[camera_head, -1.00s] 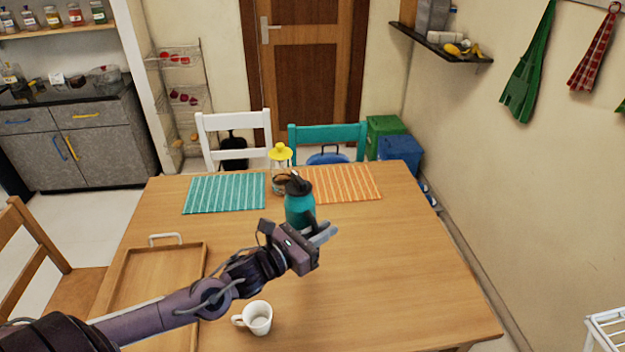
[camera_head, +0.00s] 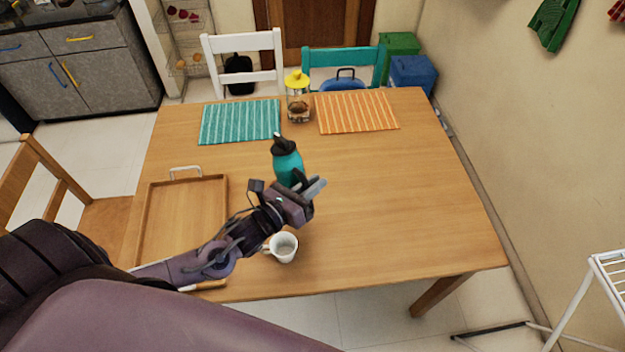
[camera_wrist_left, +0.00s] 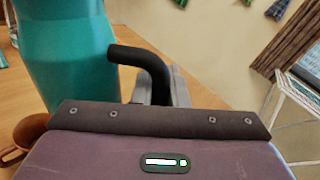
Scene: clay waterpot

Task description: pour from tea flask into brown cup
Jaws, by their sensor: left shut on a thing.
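The tea flask (camera_head: 287,165) is teal with a black lid and stands about upright near the middle of the table. My left gripper (camera_head: 311,188) is shut on its black handle, at the flask's right side. In the left wrist view the flask (camera_wrist_left: 65,50) fills the left part and the curved handle (camera_wrist_left: 140,56) runs into the jaws. I cannot tell whether its base touches the table. A small rounded brown thing (camera_wrist_left: 30,130), possibly the brown cup, shows partly behind the flask there. I see no brown cup in the head view. My right gripper is not in view.
A white mug (camera_head: 283,247) stands just below the gripper, near the front table edge. A wooden tray (camera_head: 222,200) lies left. A yellow-topped glass bottle (camera_head: 298,103) stands between the teal mat (camera_head: 240,121) and orange mat (camera_head: 357,112). The table's right side is clear.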

